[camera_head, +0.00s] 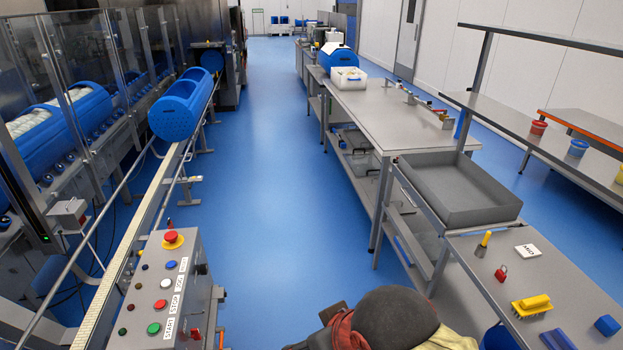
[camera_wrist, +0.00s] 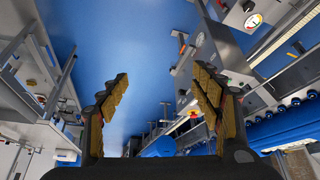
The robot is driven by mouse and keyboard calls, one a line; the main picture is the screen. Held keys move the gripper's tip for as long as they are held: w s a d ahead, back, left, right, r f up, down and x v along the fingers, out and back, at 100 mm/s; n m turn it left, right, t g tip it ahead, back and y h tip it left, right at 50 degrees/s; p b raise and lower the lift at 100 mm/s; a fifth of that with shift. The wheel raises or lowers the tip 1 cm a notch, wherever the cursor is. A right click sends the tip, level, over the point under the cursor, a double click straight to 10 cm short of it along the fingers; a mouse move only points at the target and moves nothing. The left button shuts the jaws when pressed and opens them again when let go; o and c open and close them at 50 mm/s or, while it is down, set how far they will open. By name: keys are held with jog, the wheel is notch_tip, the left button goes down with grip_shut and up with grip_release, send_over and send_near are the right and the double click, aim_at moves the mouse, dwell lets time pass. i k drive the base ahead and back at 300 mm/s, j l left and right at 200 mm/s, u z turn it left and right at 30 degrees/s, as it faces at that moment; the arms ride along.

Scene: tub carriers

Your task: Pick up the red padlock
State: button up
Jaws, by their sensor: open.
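The red padlock (camera_head: 501,272) stands on the grey bench top at the lower right of the head view, between a yellow-handled tool and a yellow brush. It is not visible in the wrist view. My gripper (camera_wrist: 161,76) is open, its two yellow-padded fingers spread with nothing between them. The wrist view looks past the fingers to blue floor and machinery, so my gripper is away from the padlock. The fingers cannot be made out in the head view.
Around the padlock are the yellow-handled tool (camera_head: 483,243), a white label block (camera_head: 528,251), the yellow brush (camera_head: 531,306) and a blue block (camera_head: 607,325). A grey tray (camera_head: 486,216) stands behind. A control panel (camera_head: 150,300) is at left. The blue aisle is clear.

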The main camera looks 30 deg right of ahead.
aim_at(501, 276)
jog(key=z, duration=2.25)
